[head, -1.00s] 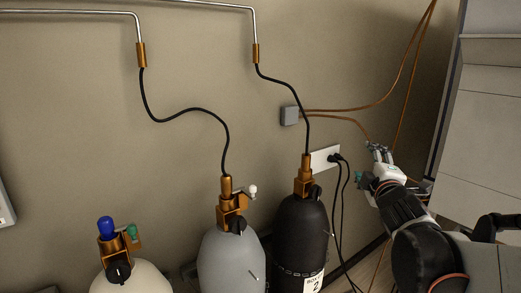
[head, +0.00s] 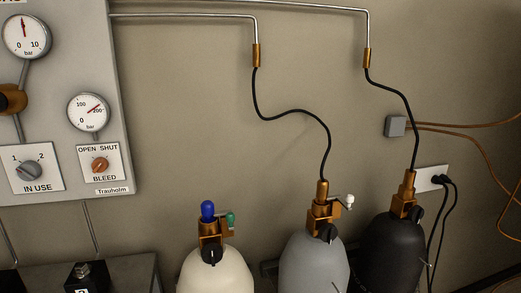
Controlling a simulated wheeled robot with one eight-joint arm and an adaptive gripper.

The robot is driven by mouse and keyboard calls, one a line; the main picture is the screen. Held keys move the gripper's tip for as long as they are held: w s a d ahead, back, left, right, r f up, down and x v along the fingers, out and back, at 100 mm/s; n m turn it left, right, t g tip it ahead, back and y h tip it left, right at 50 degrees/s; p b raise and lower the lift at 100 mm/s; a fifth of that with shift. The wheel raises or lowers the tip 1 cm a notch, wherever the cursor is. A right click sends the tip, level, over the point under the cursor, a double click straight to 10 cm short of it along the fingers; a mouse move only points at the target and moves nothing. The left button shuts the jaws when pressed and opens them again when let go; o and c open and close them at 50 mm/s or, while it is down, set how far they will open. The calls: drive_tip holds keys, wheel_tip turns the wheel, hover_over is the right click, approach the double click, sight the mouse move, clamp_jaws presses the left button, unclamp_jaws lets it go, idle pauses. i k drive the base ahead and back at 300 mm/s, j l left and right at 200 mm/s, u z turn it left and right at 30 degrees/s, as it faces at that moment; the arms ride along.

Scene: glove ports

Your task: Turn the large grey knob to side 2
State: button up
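The grey knob (head: 30,170) sits on a white plate (head: 48,183) marked 1, 2 and "IN USE", at the lower left of the grey wall panel. The "1" is at the knob's upper left and the "2" at its upper right. The knob's ridge is tilted, but which number it points to is too small to tell surely. My gripper and arm are out of view now.
An orange bleed knob (head: 100,165) is right of the grey knob. Two gauges, the upper (head: 26,36) and lower (head: 88,111), are above. Cream (head: 215,272), grey (head: 312,262) and black (head: 392,250) cylinders stand right, two with hoses. A dark box (head: 85,275) is below the panel.

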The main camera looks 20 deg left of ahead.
sight(28, 170)
drive_tip(key=u, duration=2.35)
drive_tip(key=i+j, duration=0.55)
